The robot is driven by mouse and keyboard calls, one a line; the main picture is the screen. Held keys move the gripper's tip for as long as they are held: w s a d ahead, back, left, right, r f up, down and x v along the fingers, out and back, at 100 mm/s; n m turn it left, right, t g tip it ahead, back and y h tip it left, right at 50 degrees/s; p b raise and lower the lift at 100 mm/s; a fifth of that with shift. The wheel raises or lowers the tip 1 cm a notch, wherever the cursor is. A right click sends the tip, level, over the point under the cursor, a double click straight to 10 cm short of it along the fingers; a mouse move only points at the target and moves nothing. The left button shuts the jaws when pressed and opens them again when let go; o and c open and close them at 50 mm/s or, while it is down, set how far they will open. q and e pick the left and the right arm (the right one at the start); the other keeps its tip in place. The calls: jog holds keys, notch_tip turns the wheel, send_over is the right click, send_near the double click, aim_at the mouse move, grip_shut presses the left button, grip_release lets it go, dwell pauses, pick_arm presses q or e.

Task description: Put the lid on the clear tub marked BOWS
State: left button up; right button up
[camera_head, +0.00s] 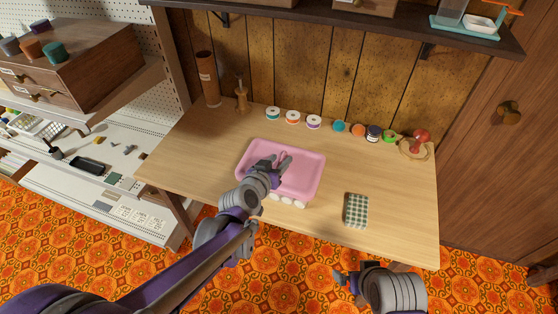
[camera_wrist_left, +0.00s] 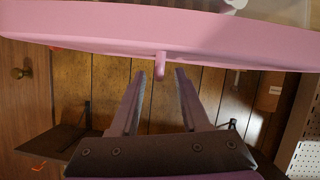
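The pink lid (camera_head: 305,174) is a wide rounded rectangle at the middle of the table, with a small upright handle on top. A clear tub (camera_wrist_left: 290,10) shows partly beneath it in the left wrist view, which looks upside down. Round white shapes (camera_head: 288,202) show under the lid's front edge. No BOWS marking is readable, and I cannot tell whether the lid sits fully on the tub. My left gripper (camera_head: 276,160) is open above the lid, its fingertips either side of the handle (camera_wrist_left: 160,66), with gaps visible. My right gripper (camera_head: 345,279) is off the table's front edge; its opening is unclear.
A green checked pad (camera_head: 356,211) lies right of the lid on the wooden table (camera_head: 400,200). Several spools and ribbon rolls (camera_head: 292,118) line the back, with a red pincushion-like object (camera_head: 420,136) at right. A brown cylinder (camera_head: 207,78) stands back left. A shelf (camera_head: 380,27) hangs above.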

pick_arm(q)
jog(key=p+v, duration=0.1)
jog(key=v, duration=0.9)
jog(key=shift+s, duration=0.35)
jog(key=shift+a+r+p, duration=0.15)
jog(key=shift+r+p, duration=0.05)
jog(key=shift+p, duration=0.1)
jog(key=s+a+n+g+y+p, duration=0.1)
jog(key=s+a+g+y+p, duration=0.1)
jog(key=s+a, duration=0.4)
jog(key=s+a+n+g+y+p, duration=0.1)
jog(key=s+a+g+y+p, duration=0.2)
jog(key=s+a, duration=0.4)
jog(key=s+g+p, duration=0.1)
jog(key=s+g, duration=0.1)
jog(key=s, duration=0.3)
jog(key=shift+s+y+p, duration=0.3)
jog(key=shift+p, duration=0.1)
